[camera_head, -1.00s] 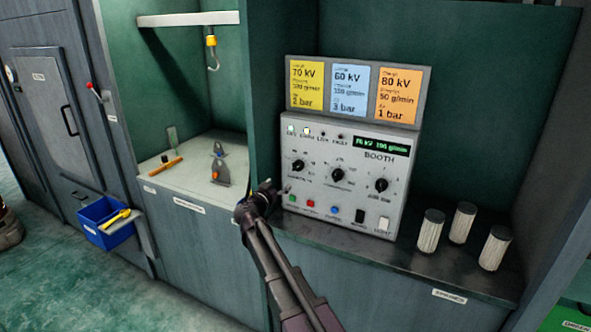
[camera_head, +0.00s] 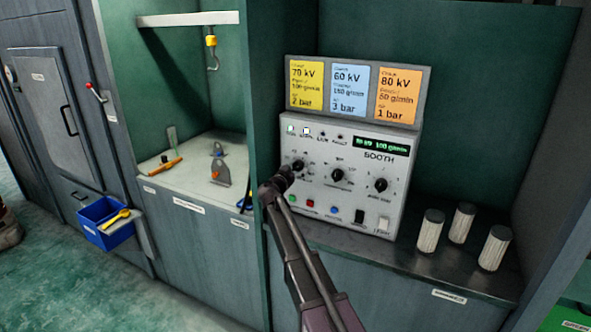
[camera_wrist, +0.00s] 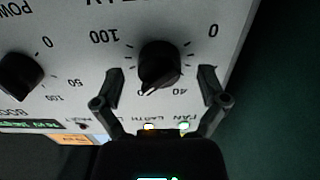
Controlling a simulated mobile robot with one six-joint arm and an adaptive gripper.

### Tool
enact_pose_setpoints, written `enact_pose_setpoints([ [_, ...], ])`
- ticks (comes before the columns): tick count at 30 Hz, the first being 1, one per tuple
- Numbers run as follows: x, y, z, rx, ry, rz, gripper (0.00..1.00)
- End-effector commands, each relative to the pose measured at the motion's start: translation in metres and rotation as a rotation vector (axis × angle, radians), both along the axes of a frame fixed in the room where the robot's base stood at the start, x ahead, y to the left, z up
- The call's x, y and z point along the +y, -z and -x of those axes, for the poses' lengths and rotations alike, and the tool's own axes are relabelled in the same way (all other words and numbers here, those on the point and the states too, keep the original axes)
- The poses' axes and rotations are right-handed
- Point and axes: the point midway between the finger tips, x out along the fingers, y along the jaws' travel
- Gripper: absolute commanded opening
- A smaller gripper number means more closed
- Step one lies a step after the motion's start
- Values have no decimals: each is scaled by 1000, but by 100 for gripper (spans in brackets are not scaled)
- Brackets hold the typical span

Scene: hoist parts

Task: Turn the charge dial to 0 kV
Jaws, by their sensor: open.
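The charge dial is the black leftmost knob (camera_head: 298,165) on the grey booth panel (camera_head: 345,192). In the wrist view the knob (camera_wrist: 159,60) appears upside down, with 0 at the right, 40 below and 100 at the left. Its pale pointer mark is low on the knob, between 40 and 100. My gripper (camera_wrist: 161,75) is open, with one finger on each side of the knob and visible gaps; it also shows in the head view (camera_head: 284,179), just below left of the knob. The green display (camera_head: 380,146) shows a kV value too blurred to read, and 100 g/min.
Two more knobs, a middle one (camera_head: 337,175) and a right one (camera_head: 381,185), sit along the panel. Coloured buttons and two switches lie below. Three pale cylinders (camera_head: 463,223) stand on the shelf at the right. A partition edge (camera_head: 262,120) is left of the panel.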

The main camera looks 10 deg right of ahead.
Motion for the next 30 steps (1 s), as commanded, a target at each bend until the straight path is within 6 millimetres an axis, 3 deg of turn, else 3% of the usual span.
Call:
enact_pose_setpoints([
  [14, -4, 0, -6, 0, 0, 0, 92],
  [22, -4, 0, -6, 0, 0, 0, 12],
  [30, -3, 0, -7, 1, -2, 1, 10],
])
